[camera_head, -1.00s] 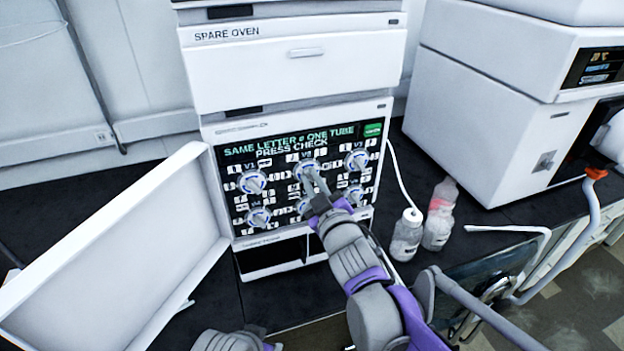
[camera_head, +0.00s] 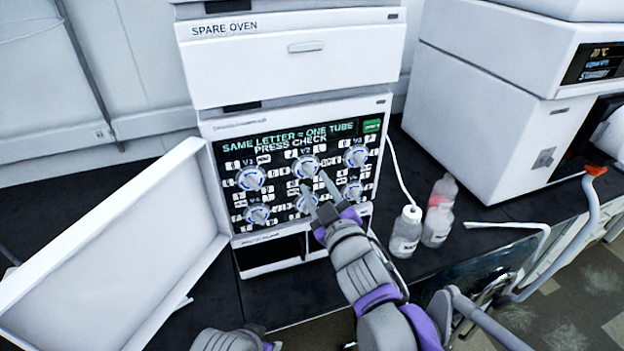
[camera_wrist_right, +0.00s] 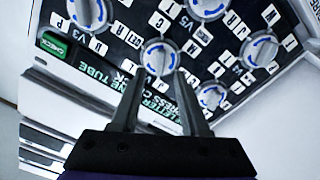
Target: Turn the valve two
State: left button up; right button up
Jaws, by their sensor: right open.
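Valve two (camera_head: 305,167), a round white knob with a blue ring, is the top middle knob on the dark panel (camera_head: 284,142) of the white unit. My right gripper (camera_head: 316,184) is open just in front of and below it, fingers spread and empty. In the right wrist view, which shows the panel turned over, valve two (camera_wrist_right: 160,57) lies just beyond and between the two fingertips (camera_wrist_right: 162,78). Whether a finger touches it I cannot tell. The left gripper's fingers are not in view; only a grey and purple part of my arm shows at the bottom.
Several similar knobs surround valve two, including V1 (camera_head: 251,178) and V3 (camera_head: 356,156). A green check button (camera_head: 372,126) is at the panel's top right. An open white door (camera_head: 120,250) stands at left. Two bottles, one clear (camera_head: 406,232) and one pinkish (camera_head: 439,212), stand at right.

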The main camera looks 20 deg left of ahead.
jog(key=v, duration=0.7)
dwell(0.3)
jog(key=s+d+f+m+g+h, duration=0.1)
jog(key=d+f+m+h, duration=0.35)
jog(key=d, duration=0.35)
jog(key=s+d+f+m+g+h, duration=0.1)
jog(key=d+f+m+h, duration=0.3)
jog(key=d, duration=0.5)
jog(key=s+d+f+m+g, duration=0.2)
jog(key=s+d+f+g, duration=0.1)
jog(key=s+f, duration=0.4)
jog(key=s+d+f+m+g+h+p, duration=0.1)
jog(key=s+d+f+m+g, duration=0.1)
jog(key=s+d+f+g, duration=0.2)
jog(key=s+d+f, duration=0.2)
jog(key=s, duration=0.2)
jog(key=shift+s+d+f+g, duration=0.2)
jog(key=shift+d+f+g, duration=0.1)
jog(key=shift+f, duration=0.1)
jog(key=shift+m+h, duration=0.25)
